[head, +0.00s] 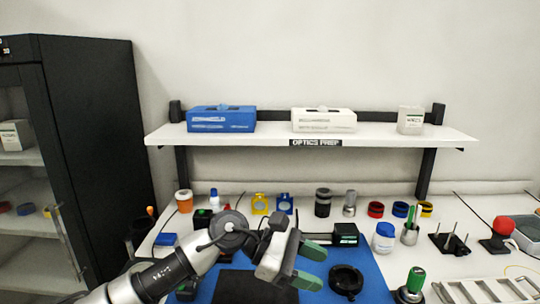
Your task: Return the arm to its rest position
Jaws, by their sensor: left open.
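My left arm comes in from the lower left, and its gripper (311,264) is above the blue mat (374,284). Its two green-tipped fingers are apart and point right, with nothing seen between them. A round black ring-shaped part (346,281) lies on the mat just right of the fingertips. My left arm hides part of the mat and some items behind it. My right gripper is out of view.
A shelf (380,137) above the bench holds a blue box (221,119), a white box (323,120) and a small carton (410,120). Bottles, coloured rings and holders line the bench's back. A green-topped item (415,280) stands right of the mat. A black cabinet (95,130) stands left.

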